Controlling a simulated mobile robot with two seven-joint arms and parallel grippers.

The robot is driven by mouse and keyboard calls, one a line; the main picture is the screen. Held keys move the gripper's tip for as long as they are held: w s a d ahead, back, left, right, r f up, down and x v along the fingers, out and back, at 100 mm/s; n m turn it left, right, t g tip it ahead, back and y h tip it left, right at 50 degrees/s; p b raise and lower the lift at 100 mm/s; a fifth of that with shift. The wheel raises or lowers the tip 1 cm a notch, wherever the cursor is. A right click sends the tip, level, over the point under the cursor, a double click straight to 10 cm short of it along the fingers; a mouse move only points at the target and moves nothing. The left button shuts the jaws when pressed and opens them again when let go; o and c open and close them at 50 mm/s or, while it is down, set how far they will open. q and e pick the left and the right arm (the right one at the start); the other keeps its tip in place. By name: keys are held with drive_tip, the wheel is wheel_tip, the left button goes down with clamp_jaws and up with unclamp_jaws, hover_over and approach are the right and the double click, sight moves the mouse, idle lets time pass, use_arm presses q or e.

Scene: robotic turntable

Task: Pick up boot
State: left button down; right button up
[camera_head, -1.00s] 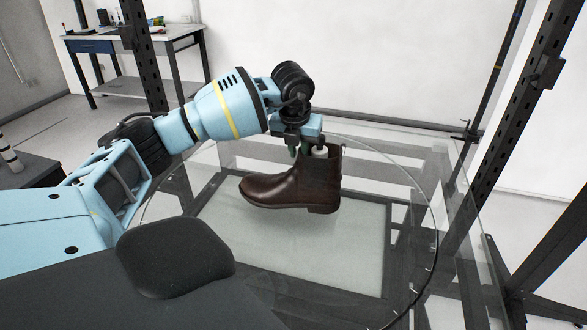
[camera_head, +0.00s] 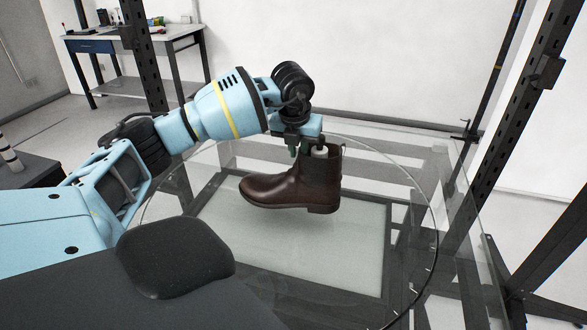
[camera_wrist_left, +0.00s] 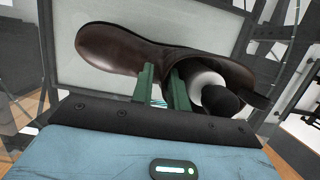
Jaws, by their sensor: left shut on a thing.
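A dark brown ankle boot (camera_head: 294,188) is upright in the head view, its toe to the left and its opening at the top right. My left gripper (camera_head: 307,151) comes down from above and is shut on the boot's upper, near the opening. In the left wrist view the boot (camera_wrist_left: 125,45) lies across the picture, with the green fingers (camera_wrist_left: 162,88) of the gripper at its shaft. A white and dark object (camera_wrist_left: 215,95) shows in the boot's opening. I cannot tell for sure whether the sole touches the glass. My right gripper is not in view.
The round glass turntable (camera_head: 412,262) lies under the boot, with a pale panel (camera_head: 270,260) below. Dark metal posts (camera_head: 505,130) stand at the right. A workbench (camera_head: 140,42) with small items stands at the back left.

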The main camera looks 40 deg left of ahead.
use_arm(q)
drive_tip(key=shift+r, duration=0.25)
idle(0.3)
drive_tip(key=shift+r, duration=1.65)
drive_tip(key=s+d, duration=0.3)
drive_tip(key=s, duration=0.4)
drive_tip(key=s+d+r+b, duration=0.1)
drive_tip(key=s+d, duration=0.2)
drive_tip(key=s, duration=0.4)
drive_tip(key=shift+s+d+r, duration=0.15)
drive_tip(key=shift+s+d, duration=0.05)
drive_tip(key=shift+s, duration=0.1)
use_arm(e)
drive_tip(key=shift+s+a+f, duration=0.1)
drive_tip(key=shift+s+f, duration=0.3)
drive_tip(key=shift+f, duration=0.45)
